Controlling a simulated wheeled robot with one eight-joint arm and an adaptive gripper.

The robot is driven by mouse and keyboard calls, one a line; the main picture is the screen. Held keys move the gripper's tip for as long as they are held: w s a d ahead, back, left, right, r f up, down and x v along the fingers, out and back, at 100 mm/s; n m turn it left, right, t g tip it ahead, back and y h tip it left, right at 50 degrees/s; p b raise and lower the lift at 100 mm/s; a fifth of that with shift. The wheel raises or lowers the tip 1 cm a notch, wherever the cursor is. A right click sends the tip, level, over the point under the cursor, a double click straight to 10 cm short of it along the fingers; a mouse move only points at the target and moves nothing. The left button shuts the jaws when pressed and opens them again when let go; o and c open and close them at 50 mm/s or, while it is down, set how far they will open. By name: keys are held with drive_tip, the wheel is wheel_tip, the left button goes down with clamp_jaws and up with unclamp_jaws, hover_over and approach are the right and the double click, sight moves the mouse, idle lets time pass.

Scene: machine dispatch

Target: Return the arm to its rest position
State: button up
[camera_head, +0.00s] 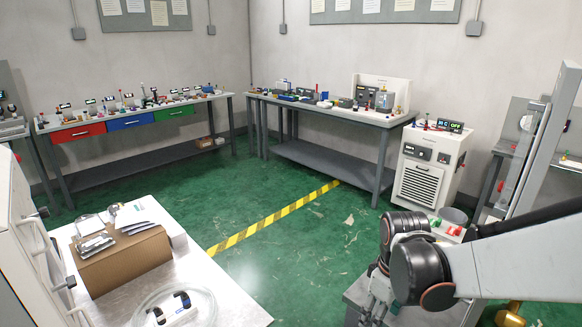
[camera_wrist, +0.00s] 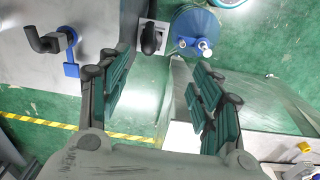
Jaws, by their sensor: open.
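My gripper (camera_head: 375,298) hangs at the lower right of the head view, at the end of my arm. It points down and is partly cut off by the frame's bottom edge. In the wrist view my gripper (camera_wrist: 157,70) has its two green-padded fingers spread apart. Nothing shows between the pads except the floor and a bright pale surface further off. My arm reaches in from the right edge of the head view, bent at a black joint.
A blue round container (camera_wrist: 196,22) and a black fitting with a blue handle (camera_wrist: 70,50) lie beyond my fingers. A white cabinet (camera_head: 428,165) stands behind my arm. A bench (camera_head: 340,112) lines the back. A pale table (camera_head: 245,308) is front left. Green floor between is clear.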

drive_tip(key=s+r+m+t+b, duration=0.1)
drive_tip(key=s+r+m+t, duration=0.5)
drive_tip(key=s+r+m, duration=0.2)
wheel_tip(320, 180, up, 4)
drive_tip(key=s, duration=0.2)
drive_tip(key=shift+s+f+m+t, duration=0.25)
drive_tip(key=shift+s+m+t, duration=0.05)
drive_tip(key=shift+s, duration=0.05)
